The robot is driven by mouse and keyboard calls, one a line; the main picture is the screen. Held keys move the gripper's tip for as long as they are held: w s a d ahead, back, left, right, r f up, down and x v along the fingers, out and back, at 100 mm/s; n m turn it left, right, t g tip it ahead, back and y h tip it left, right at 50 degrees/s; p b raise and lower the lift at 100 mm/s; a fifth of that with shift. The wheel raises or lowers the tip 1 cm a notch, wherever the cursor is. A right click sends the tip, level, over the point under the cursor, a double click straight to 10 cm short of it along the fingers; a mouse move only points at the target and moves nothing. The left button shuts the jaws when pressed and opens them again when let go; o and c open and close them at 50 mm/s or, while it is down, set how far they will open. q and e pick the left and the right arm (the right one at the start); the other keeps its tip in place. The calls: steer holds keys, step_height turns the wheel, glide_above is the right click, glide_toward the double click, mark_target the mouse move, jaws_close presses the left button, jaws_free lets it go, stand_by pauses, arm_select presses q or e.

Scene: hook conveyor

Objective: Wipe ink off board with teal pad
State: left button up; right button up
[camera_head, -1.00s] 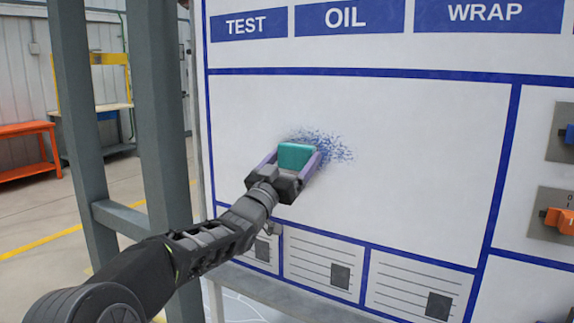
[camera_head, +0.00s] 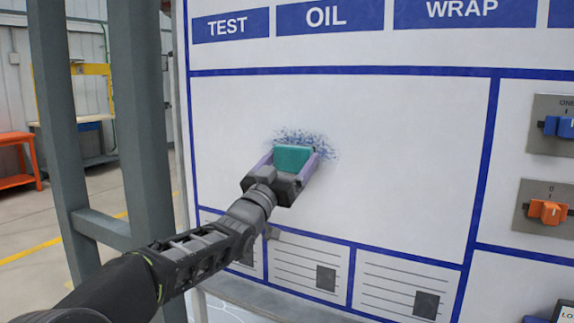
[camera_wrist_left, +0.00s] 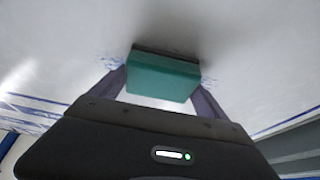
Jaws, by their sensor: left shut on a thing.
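The teal pad (camera_head: 292,158) is held between the fingers of my left gripper (camera_head: 295,160), at the lower part of the ink patch. The blue ink (camera_head: 318,142) is a speckled smudge on the white board (camera_head: 400,130), showing above and to the right of the pad. In the left wrist view the teal pad (camera_wrist_left: 164,76) sits between both fingers, its dark far edge at the board surface; contact looks likely but I cannot be sure. A little ink (camera_wrist_left: 110,64) shows beside it there. The ink behind the pad is hidden. My right gripper is out of view.
Blue and orange switches (camera_head: 549,211) are mounted at the right. Printed cards (camera_head: 308,268) line the board's lower part. A grey steel post (camera_head: 150,130) stands left of the board, near my left arm. The board's middle right is clear.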

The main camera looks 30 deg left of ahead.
mark_target(304, 162)
arm_select(q)
steer(key=shift+d+f+b, duration=0.15)
steer(key=shift+d+b, duration=0.6)
steer(key=shift+b, duration=0.1)
steer(key=shift+w+d+b, duration=0.1)
steer(key=shift+d+b, duration=0.45)
steer(key=shift+d, duration=0.15)
steer(key=shift+d+r, duration=0.2)
steer(key=shift+d, duration=0.1)
steer(key=shift+d+f+b, duration=0.2)
steer(key=shift+d+b, duration=0.9)
steer(key=shift+d, duration=0.05)
steer(key=shift+d+r+b, duration=0.1)
steer(key=shift+d+b, duration=0.2)
steer(key=shift+d, duration=0.25)
steer(key=shift+r, duration=0.1)
